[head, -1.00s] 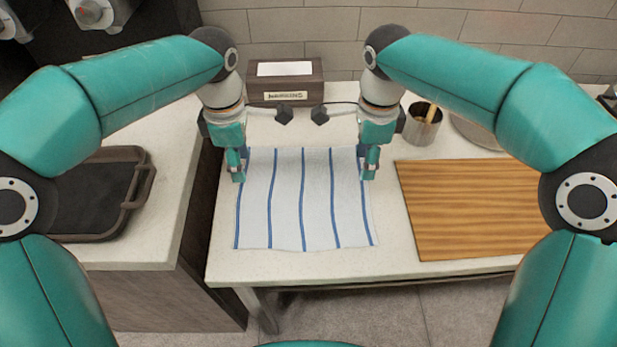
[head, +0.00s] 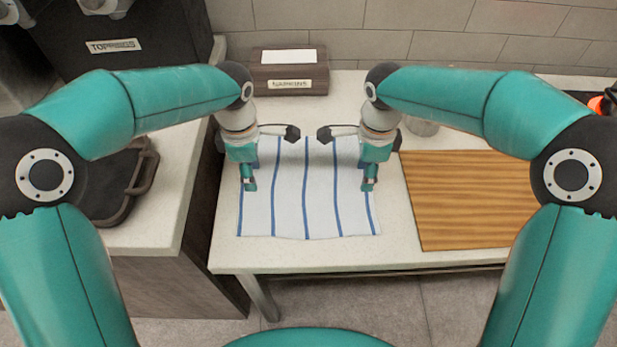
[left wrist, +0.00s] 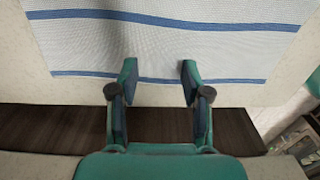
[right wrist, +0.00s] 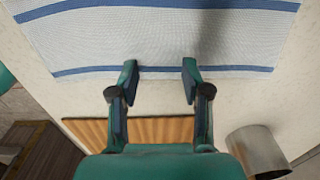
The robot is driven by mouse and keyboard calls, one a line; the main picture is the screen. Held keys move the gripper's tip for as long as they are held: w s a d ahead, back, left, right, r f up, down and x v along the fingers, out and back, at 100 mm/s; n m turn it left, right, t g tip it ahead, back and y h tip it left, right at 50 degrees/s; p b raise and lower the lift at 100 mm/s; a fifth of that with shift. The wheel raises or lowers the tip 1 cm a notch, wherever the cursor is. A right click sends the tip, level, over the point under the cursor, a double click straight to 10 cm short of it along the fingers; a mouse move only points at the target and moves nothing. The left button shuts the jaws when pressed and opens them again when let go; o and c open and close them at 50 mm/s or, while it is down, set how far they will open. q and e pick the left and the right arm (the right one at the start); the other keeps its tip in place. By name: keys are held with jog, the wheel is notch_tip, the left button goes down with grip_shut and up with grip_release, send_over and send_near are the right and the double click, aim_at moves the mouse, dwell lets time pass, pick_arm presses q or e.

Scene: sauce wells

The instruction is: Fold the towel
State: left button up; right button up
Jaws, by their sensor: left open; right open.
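A white towel with blue stripes (head: 305,205) lies flat and spread out on the pale counter. My left gripper (head: 250,186) is over the towel's left edge. In the left wrist view, the open left fingers (left wrist: 157,85) point at the towel's blue edge stripe (left wrist: 158,78) with nothing between them. My right gripper (head: 369,186) is over the towel's right edge. In the right wrist view, the open right fingers (right wrist: 160,82) are at the other edge stripe (right wrist: 100,70), also empty. I cannot tell whether the fingertips touch the cloth.
A wooden board (head: 465,205) lies right of the towel. A napkin box (head: 290,72) stands behind it. A metal cup (right wrist: 258,150) shows in the right wrist view. A dark tray (head: 115,190) sits on the left counter, across a gap. The counter's front strip (head: 310,255) is clear.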

pick_arm(q)
jog(key=shift+f, duration=0.2)
pick_arm(e)
jog(key=shift+f, duration=0.25)
pick_arm(q)
jog(key=c, duration=0.6)
pick_arm(e)
jog(key=c, duration=0.6)
pick_arm(q)
grip_shut()
pick_arm(e)
jog(key=shift+s, duration=0.1)
grip_shut()
pick_arm(q)
jog(key=shift+s, duration=0.1)
